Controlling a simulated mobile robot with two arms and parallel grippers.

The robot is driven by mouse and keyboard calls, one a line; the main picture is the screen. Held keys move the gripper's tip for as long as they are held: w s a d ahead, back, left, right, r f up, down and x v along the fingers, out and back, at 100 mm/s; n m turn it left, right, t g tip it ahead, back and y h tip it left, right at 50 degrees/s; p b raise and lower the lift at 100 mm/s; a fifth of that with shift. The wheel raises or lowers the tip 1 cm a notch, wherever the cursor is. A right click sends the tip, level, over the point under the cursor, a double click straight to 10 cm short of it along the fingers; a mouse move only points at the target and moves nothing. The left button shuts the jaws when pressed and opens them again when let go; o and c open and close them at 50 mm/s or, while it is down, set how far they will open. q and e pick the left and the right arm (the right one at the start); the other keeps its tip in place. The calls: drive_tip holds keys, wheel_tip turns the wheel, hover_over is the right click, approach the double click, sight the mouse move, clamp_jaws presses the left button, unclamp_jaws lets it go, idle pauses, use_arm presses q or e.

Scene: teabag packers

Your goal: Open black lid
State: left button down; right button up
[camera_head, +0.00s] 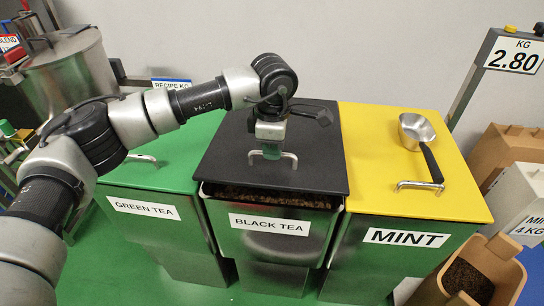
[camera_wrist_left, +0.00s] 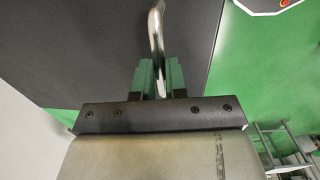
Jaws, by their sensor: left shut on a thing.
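The black lid (camera_head: 318,150) covers the middle bin, labelled BLACK TEA (camera_head: 268,223). A gap at its front edge shows dark tea inside the bin, so the lid looks slightly raised there. Its silver handle (camera_head: 291,157) stands near the front edge. My left gripper (camera_head: 271,153) is over the lid, shut on the handle. In the left wrist view the green fingers (camera_wrist_left: 158,75) close around the handle (camera_wrist_left: 156,30), with the black lid surface (camera_wrist_left: 95,45) behind. My right gripper is not in view.
A green lid (camera_head: 180,160) is on the left bin. A yellow lid (camera_head: 380,150) is on the MINT bin, with a metal scoop (camera_head: 417,132) lying on it. A scale display (camera_head: 514,55) stands at right, above cardboard boxes (camera_head: 510,150). A metal drum (camera_head: 75,65) stands at left.

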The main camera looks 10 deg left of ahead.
use_arm(q)
drive_tip(key=w+r+p, duration=0.4)
drive_tip(key=r, duration=0.4)
drive_tip(key=w+r+p, duration=0.5)
drive_tip(key=r, duration=0.3)
drive_tip(key=shift+w+a, duration=0.15)
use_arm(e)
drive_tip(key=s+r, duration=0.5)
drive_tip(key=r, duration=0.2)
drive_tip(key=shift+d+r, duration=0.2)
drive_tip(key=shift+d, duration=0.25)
use_arm(q)
drive_tip(key=c, duration=1.6)
unclamp_jaws()
drive_tip(key=shift+o, duration=1)
drive_tip(key=shift+w+f, duration=0.1)
drive_tip(key=shift+w, duration=0.05)
drive_tip(key=shift+o, duration=1.1)
drive_tip(key=shift+w+f, duration=0.1)
drive_tip(key=shift+w, duration=0.25)
drive_tip(key=shift+s, duration=0.1)
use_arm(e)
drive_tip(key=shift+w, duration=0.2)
